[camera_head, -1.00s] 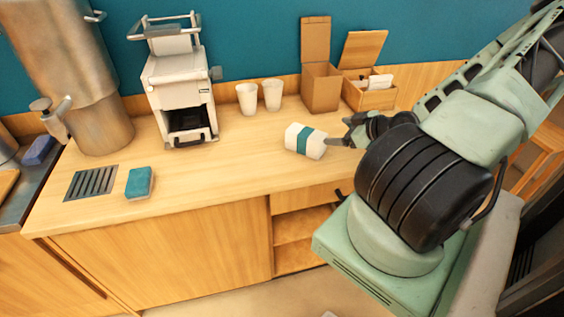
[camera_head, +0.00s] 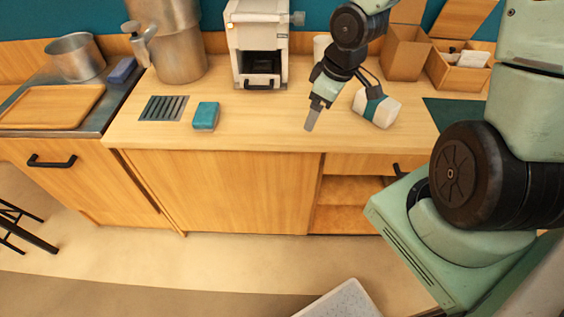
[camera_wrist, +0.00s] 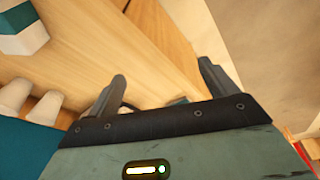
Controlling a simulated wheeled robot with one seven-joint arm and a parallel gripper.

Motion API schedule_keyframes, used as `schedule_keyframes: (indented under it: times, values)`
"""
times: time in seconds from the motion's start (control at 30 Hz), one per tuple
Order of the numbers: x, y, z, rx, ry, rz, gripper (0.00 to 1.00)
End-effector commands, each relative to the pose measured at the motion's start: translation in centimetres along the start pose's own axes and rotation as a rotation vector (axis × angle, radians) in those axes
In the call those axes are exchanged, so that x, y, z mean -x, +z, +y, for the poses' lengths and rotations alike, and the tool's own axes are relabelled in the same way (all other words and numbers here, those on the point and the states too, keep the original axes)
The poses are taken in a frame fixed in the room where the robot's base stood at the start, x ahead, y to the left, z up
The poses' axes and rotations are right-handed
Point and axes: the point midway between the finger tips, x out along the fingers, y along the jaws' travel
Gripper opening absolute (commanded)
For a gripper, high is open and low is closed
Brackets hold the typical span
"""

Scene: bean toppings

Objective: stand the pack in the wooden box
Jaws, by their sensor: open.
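The pack (camera_head: 377,107), white with a teal band, lies on its side on the counter. It also shows at the upper left of the wrist view (camera_wrist: 22,38). My gripper (camera_head: 312,120) is open and empty, above the counter's front part, left of the pack and apart from it. Its two spread fingers show in the wrist view (camera_wrist: 162,80) with only counter and floor behind them. The wooden box (camera_head: 456,76) stands at the back right with its lid raised, and white items are inside it.
A tall brown box (camera_head: 404,56) stands left of the wooden box, its flap up. A dark green mat (camera_head: 458,113) lies right of the pack. A teal sponge (camera_head: 205,115) and a white machine (camera_head: 258,40) are to the left. White cups (camera_wrist: 40,108) show in the wrist view.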

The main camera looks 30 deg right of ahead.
Motion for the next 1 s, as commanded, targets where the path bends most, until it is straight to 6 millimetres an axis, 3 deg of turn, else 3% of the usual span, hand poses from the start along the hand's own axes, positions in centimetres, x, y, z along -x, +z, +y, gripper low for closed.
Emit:
schedule_keyframes:
  times: [0.03, 0.23, 0.4, 0.5, 0.7, 1.0]
  values:
    - [0.9, -1.0, -2.3, 0.029, 0.003, -0.022, 0.85]
    - [4.3, -2.3, -10.8, 0.066, -0.006, -0.1, 0.85]
    - [7.5, -1.4, -18.1, 0.096, -0.032, -0.146, 0.85]
    - [9.2, -0.2, -21.5, 0.109, -0.053, -0.166, 0.85]
    - [11.0, 1.6, -25.0, 0.123, -0.084, -0.194, 0.85]
    - [11.2, 1.8, -25.5, 0.123, -0.089, -0.198, 0.85]
